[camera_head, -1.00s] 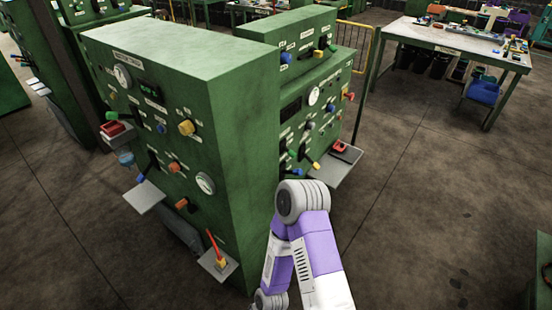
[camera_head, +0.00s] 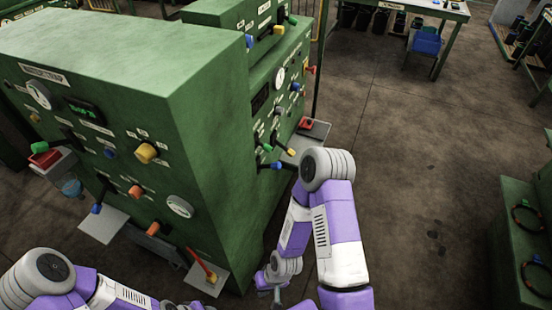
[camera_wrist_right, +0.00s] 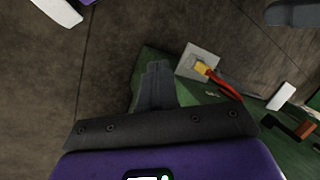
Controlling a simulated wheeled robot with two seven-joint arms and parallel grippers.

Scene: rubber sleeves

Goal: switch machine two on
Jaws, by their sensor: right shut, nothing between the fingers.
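A green machine (camera_head: 120,45) fills the left of the head view; its name plate (camera_head: 43,73) is too blurred to read surely. A lever with a red handle (camera_head: 202,266) and yellow base stands on a small grey plate low at its front corner. In the right wrist view the red handle (camera_wrist_right: 224,85) and yellow base (camera_wrist_right: 202,67) lie just right of my fingertips, apart from them. My right gripper (camera_wrist_right: 157,66) is shut and empty; in the head view it is low beside the machine (camera_head: 277,295), partly hidden. My left arm enters bottom left, its gripper out of frame.
The front panel carries an orange knob (camera_head: 135,191), a yellow knob (camera_head: 146,152), a gauge (camera_head: 180,206) and a lit display (camera_head: 84,110). A second green machine (camera_head: 283,70) stands behind. Green shelving (camera_head: 520,195) stands at right. Floor between is clear.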

